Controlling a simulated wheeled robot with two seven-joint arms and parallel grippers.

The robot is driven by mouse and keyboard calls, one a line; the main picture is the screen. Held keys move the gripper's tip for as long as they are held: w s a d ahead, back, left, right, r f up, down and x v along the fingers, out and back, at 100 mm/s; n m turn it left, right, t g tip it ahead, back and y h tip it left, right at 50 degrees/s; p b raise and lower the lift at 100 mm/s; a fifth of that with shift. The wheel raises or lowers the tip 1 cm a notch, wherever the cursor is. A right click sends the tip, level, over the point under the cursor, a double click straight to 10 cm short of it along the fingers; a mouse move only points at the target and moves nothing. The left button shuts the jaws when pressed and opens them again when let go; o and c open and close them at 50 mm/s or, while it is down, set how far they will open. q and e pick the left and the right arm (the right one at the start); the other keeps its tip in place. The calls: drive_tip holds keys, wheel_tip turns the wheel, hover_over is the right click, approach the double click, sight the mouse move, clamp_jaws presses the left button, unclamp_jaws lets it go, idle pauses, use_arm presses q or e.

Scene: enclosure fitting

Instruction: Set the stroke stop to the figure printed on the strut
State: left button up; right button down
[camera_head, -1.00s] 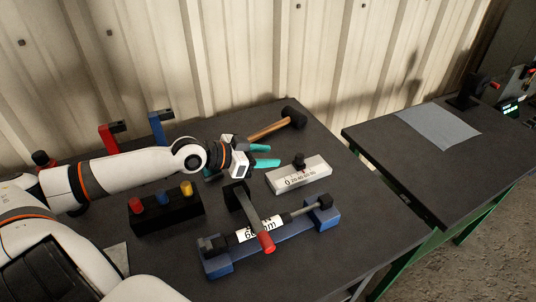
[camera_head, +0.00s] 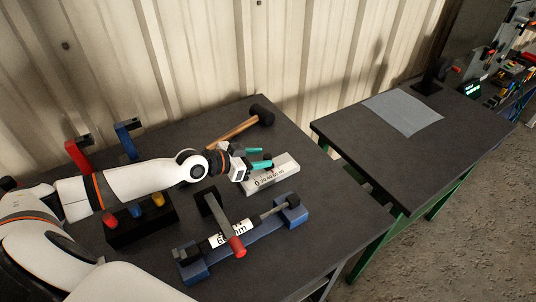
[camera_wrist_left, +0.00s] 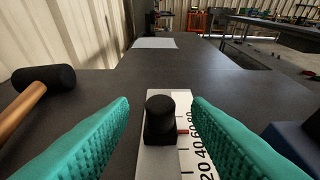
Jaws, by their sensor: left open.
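The stroke stop is a pale block (camera_head: 281,172) with a printed scale and a black knob (camera_wrist_left: 160,118). In the left wrist view its red pointer (camera_wrist_left: 183,131) sits close to the 60 mark; the exact alignment is hard to tell. My left gripper (camera_head: 258,157) is open, its teal fingers at either side of the knob, apart from it. The strut (camera_head: 272,212) lies in a blue cradle (camera_head: 194,270). Its white label (camera_head: 218,241) shows a 6 and "mm", partly covered by a red-handled clamp (camera_head: 236,246). My right gripper is out of view.
A hammer (camera_head: 233,132) lies behind the stop. A black block with red, blue and yellow knobs (camera_head: 133,210) stands left of the cradle. Red (camera_head: 78,155) and blue (camera_head: 127,140) upright handles stand behind. A second table (camera_head: 440,150) with a grey sheet (camera_head: 403,112) is at right.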

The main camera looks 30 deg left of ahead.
sight(268, 156)
use_arm(q)
drive_tip(key=shift+x, duration=1.75)
clamp_jaws()
